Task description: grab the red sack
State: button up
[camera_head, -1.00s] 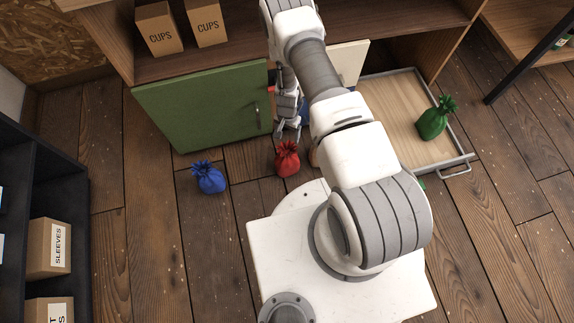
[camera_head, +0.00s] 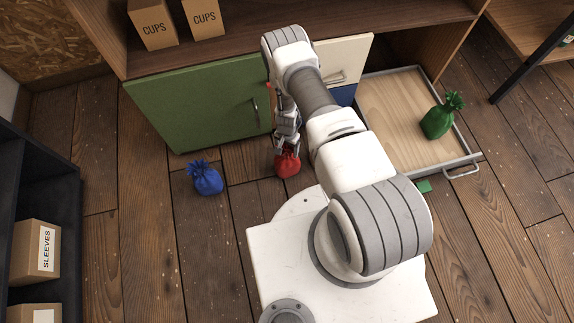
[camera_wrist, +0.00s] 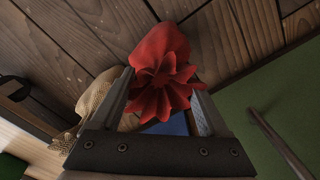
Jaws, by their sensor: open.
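The red sack (camera_head: 288,164) stands on the wooden floor in front of the green cabinet door. My gripper (camera_head: 287,150) is right above it in the head view. In the wrist view the red sack (camera_wrist: 163,72) shows its gathered ruffled top between my two open fingers (camera_wrist: 166,98), and its round body lies beyond the fingertips. I cannot tell whether the fingers touch the sack.
A blue sack (camera_head: 205,178) stands on the floor to the left. A green sack (camera_head: 440,117) sits in the open drawer (camera_head: 389,103) at right. A tan burlap sack (camera_wrist: 93,103) is beside my gripper. The green door (camera_head: 197,103) stands close behind.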

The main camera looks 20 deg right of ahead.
jog(key=shift+r, duration=0.1)
grip_shut()
jog(key=shift+w, duration=0.1)
dwell(1.1)
